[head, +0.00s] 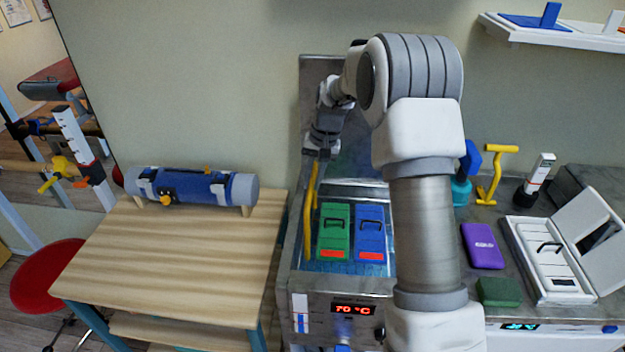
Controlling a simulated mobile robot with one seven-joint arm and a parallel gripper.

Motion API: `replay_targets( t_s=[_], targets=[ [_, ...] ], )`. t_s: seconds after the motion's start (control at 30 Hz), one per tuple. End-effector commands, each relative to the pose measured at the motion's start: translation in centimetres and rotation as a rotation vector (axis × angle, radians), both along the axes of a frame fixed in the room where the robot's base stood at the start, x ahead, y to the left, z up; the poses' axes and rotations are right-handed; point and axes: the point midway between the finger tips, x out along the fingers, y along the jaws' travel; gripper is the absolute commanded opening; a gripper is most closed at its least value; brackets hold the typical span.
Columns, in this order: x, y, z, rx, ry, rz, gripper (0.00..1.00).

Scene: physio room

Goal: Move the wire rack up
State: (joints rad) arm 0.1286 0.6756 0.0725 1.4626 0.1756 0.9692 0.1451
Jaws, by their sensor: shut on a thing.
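A steel tank (287,245) with a red 70 °C display stands in the middle. In it are a green pack (333,238) and a blue pack (370,240), each with a dark handle and a red-orange end. The wire rack shows mainly by its long yellow handle (309,215) along the tank's left side; its wires are hard to make out around the packs. My gripper (318,153) points down at the tank's back left and is shut on the top of the yellow handle. My arm hides the tank's right side.
A wooden table (170,260) to the left bears a blue-grey roller (190,188). On the right counter are a purple pack (482,246), a green block (499,292), an open white case (545,265) and a yellow-handled tool (494,175). A wall shelf (560,38) hangs upper right.

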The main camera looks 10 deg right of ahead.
Motion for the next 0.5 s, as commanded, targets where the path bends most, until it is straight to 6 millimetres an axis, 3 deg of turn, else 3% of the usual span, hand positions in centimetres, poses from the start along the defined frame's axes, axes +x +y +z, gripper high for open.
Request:
replay_targets(
  t_s=[0.03, 0.17, 0.5],
  targets=[
    [0.34, 0.02, 0.74, 0.001, -0.014, -0.002, 0.25],
    [0.27, 0.02, 0.61, 0.0, -0.012, -0.001, 0.49],
    [0.16, -0.03, 0.55, 0.001, -0.008, 0.0, 0.5]
  ],
)
